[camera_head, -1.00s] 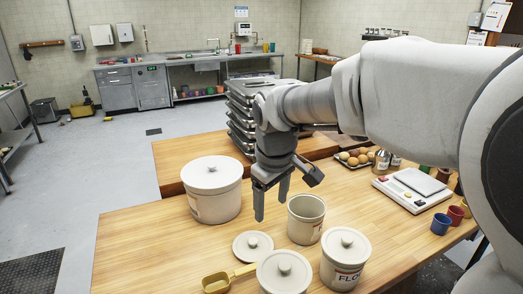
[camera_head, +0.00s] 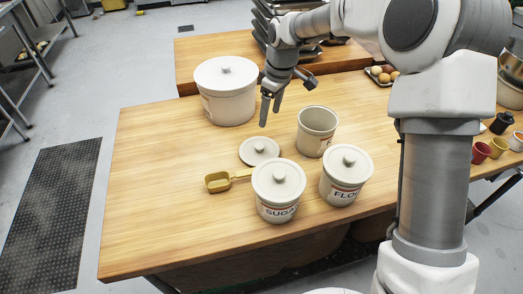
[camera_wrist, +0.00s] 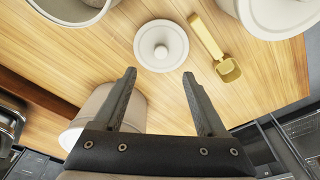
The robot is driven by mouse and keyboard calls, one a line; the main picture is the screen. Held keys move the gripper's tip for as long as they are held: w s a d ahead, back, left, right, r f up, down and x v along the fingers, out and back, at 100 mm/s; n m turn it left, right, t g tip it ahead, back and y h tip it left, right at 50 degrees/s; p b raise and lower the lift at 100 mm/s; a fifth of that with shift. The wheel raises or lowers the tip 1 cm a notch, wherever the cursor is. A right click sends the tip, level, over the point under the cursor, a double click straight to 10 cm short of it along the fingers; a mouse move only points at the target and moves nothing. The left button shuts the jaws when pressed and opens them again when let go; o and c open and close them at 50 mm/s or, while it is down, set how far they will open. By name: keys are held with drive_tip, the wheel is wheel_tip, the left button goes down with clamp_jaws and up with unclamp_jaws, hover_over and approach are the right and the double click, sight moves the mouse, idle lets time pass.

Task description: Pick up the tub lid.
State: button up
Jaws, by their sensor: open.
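The tub lid (camera_head: 259,150) is a round, pale disc with a small knob. It lies flat on the wooden table, left of an open, empty-looking tub (camera_head: 317,130). My gripper (camera_head: 270,112) is open and empty above the table, just behind the lid in the head view. In the wrist view the lid (camera_wrist: 161,46) shows whole, ahead of my spread fingers (camera_wrist: 159,74) and roughly centred between them. My gripper appears apart from the lid; the exact height is hard to tell.
A brass scoop (camera_head: 218,182) lies beside the lid. The lidded sugar tub (camera_head: 277,204) and flour tub (camera_head: 340,190) stand in front. A large lidded tub (camera_head: 226,103) stands behind left, close to my gripper. The table's left front is clear.

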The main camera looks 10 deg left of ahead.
hover_over(259, 146)
drive_tip(key=d, duration=0.2)
drive_tip(key=f, duration=0.8)
drive_tip(key=shift+s+f, duration=0.2)
drive_tip(key=shift+f, duration=0.1)
drive_tip(key=shift+w+a+f, duration=0.1)
drive_tip(key=shift+a+f, duration=0.2)
drive_tip(key=shift+f, duration=0.55)
drive_tip(key=shift+w+a+f, duration=0.1)
drive_tip(key=shift+a+f, duration=0.2)
drive_tip(key=shift+f, duration=0.55)
drive_tip(key=shift+w+a+f, duration=0.1)
drive_tip(key=shift+a+f, duration=0.2)
drive_tip(key=shift+f, duration=0.55)
drive_tip(key=shift+s, duration=0.1)
drive_tip(key=shift+c, duration=0.3)
clamp_jaws()
